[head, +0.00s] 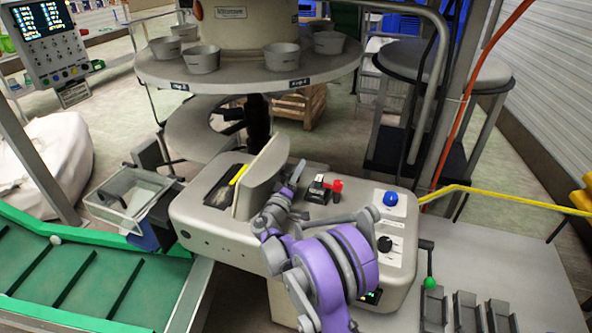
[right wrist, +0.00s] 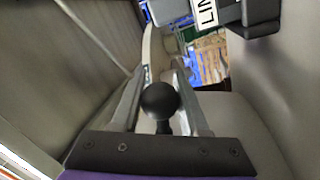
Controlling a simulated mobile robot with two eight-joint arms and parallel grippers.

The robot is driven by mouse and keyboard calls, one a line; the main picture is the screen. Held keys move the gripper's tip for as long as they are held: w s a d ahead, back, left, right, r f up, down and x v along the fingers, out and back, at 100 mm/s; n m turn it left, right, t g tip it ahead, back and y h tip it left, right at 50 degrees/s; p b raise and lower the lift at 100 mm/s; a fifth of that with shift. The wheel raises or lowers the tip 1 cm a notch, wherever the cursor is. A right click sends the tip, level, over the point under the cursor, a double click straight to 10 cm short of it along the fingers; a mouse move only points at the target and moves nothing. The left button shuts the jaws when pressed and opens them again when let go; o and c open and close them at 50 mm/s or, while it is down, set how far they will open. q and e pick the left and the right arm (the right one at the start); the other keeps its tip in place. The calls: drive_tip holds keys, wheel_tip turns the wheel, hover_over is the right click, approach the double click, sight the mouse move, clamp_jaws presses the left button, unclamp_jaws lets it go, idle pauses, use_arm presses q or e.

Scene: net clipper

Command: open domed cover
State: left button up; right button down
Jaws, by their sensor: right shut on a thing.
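The domed cover (head: 258,180) is a beige-grey panel on the machine housing (head: 225,240). It stands raised and tilted, with a dark slot (head: 217,187) and a yellow strip (head: 238,174) open on its left side. My right gripper (head: 289,192) is at the cover's right side, its purple arm reaching up from the front. In the right wrist view, a black ball knob (right wrist: 160,99) sits between the two fingers of my right gripper (right wrist: 163,88), which is shut on it. The knob is hidden in the head view. My left gripper is not in view.
A red knob (head: 337,185), blue button (head: 390,199) and black dial (head: 384,244) sit right of the cover. A round tray (head: 240,78) with several grey cups overhangs behind. A clear bin (head: 128,195) and green conveyor (head: 80,285) lie left. A yellow rail (head: 500,195) runs right.

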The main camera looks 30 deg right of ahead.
drive_tip(key=shift+c, duration=2.2)
unclamp_jaws()
drive_tip(key=b+v, duration=0.2)
drive_tip(key=v, duration=0.8)
drive_tip(key=shift+s+a, duration=0.25)
drive_tip(key=shift+a, duration=0.1)
